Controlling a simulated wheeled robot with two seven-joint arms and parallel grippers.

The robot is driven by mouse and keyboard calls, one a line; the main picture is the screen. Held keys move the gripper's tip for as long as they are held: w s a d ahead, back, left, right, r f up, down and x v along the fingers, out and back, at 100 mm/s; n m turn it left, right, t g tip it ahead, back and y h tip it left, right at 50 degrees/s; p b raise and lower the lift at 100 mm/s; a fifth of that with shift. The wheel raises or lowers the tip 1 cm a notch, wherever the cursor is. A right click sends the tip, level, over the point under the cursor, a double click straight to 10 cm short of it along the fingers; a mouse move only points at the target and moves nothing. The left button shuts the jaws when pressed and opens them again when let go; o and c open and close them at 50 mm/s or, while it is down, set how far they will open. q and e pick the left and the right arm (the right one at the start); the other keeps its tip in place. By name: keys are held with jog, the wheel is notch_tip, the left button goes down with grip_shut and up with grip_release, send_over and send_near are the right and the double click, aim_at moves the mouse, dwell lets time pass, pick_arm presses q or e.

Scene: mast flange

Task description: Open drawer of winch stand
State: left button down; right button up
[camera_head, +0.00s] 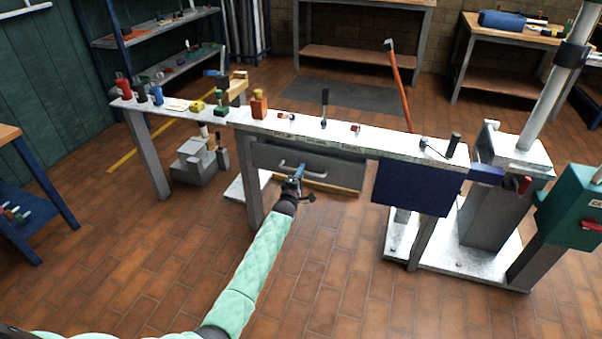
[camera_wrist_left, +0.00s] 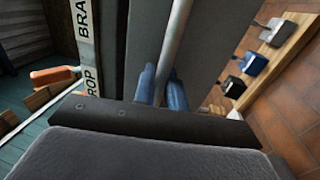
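The winch stand is a long, narrow bench with a pale top (camera_head: 340,133). A grey drawer (camera_head: 335,170) sits under it, its front close below the bench edge, with no clear gap showing. A pale bar handle (camera_head: 290,163) is on the drawer front. My left gripper (camera_head: 294,183) is at the handle. In the left wrist view, the blue fingers of my left gripper (camera_wrist_left: 161,90) lie on either side of the handle bar (camera_wrist_left: 175,40) and appear shut on it. The grey drawer front (camera_wrist_left: 215,40) fills the middle behind them. My right gripper is out of view.
A wooden shelf (camera_wrist_left: 268,62) with small boxes runs beside the drawer front in the left wrist view. A dark blue panel (camera_head: 418,187) hangs right of the drawer. A grey machine (camera_head: 195,163) stands behind the bench at left. The brick floor before the drawer is clear apart from my arm.

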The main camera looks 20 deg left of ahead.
pick_arm(q)
jog(key=s+p, duration=0.5)
jog(key=s, duration=0.4)
jog(key=shift+s+a, duration=0.15)
jog(key=shift+s, duration=0.25)
jog(key=c, duration=1.5)
grip_release()
jog(key=shift+c, duration=0.2)
jog(key=s+f, duration=0.1)
jog(key=s, duration=0.6)
jog(key=shift+s+a+f, duration=0.15)
jog(key=shift+s+f, duration=0.15)
